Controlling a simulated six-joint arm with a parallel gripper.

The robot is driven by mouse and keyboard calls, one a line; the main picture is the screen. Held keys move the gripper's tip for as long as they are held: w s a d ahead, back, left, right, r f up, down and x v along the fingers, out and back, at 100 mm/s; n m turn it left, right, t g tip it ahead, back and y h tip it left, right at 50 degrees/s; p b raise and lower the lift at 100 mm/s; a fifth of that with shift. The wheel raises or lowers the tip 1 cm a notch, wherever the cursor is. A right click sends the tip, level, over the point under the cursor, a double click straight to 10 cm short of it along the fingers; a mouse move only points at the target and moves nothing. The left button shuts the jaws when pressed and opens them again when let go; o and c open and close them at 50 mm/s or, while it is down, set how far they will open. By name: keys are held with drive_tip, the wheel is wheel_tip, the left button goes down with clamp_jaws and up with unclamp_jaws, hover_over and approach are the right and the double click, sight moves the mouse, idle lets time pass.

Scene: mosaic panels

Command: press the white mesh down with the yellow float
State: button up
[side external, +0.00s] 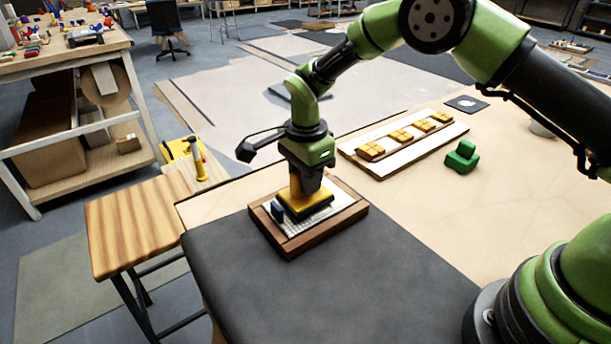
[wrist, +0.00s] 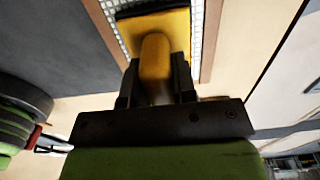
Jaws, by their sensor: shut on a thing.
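The yellow float (side external: 312,205) is a flat block with a handle. My gripper (side external: 308,183) points down and is shut on its handle; the wrist view shows the dark fingers (wrist: 157,88) on either side of the yellow handle (wrist: 155,65). The white mesh (side external: 288,228) is a gridded sheet inside a wooden frame (side external: 285,247). The float is over the mesh and appears to rest on it, though exact contact is hard to tell. It hides part of the mesh. Strips of mesh show beside the float in the wrist view (wrist: 197,30).
A white board (side external: 385,165) with several yellow tiles and a green object (side external: 462,157) lie to the right. A wooden stool (side external: 135,230) stands left. The dark mat (side external: 330,290) in front is bare.

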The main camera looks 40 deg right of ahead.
drive_tip(key=shift+f, duration=0.65)
idle(1.3)
drive_tip(key=shift+r, duration=0.1)
drive_tip(key=shift+r, duration=3.5)
